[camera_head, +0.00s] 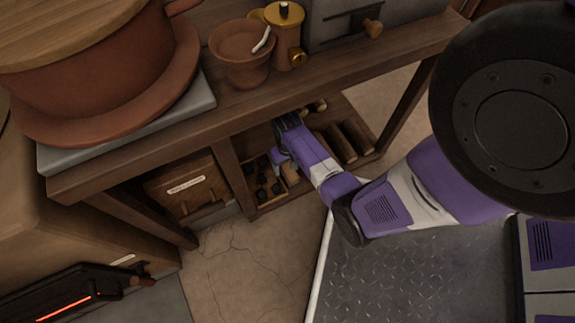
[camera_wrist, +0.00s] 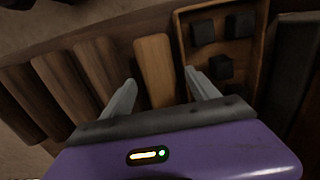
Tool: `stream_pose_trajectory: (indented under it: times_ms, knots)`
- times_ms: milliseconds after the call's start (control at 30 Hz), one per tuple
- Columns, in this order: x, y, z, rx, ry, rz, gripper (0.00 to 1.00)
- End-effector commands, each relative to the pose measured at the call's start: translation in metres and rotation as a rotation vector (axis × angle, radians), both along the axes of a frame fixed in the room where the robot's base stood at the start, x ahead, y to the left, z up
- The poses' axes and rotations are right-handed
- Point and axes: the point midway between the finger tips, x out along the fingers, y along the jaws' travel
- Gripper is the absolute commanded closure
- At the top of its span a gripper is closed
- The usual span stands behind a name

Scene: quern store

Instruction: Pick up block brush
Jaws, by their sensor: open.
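In the wrist view, a light-brown wooden piece with a rounded end (camera_wrist: 154,58) lies between the two fingers of my gripper (camera_wrist: 160,77). It may be the block brush, but I see no bristles. My gripper is open, with one finger on each side of the piece and visible gaps. Its near end is hidden behind the gripper body.
Several darker wooden pieces (camera_wrist: 60,82) lie to the left in the wrist view. A wooden tray (camera_wrist: 264,45) with dark cubes (camera_wrist: 239,25) stands close on the right. In the head view, the tabletop (camera_head: 225,105) and table leg (camera_head: 408,112) border the reach.

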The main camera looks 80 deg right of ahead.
Motion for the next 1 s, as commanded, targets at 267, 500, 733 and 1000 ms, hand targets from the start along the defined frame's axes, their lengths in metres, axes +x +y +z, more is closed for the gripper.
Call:
stream_pose_trajectory:
  times_ms: [267, 500, 733, 1000]
  knots:
    - [0.0, 0.0, 0.001, 0.0, 0.0, 0.0, 0.56]
    - [0.0, 0.0, 0.001, 0.0, 0.0, 0.0, 1.0]
    - [0.0, 0.0, 0.003, 0.0, 0.0, 0.0, 1.0]
    - [0.0, 0.0, 0.042, -0.001, -0.001, 0.001, 1.0]
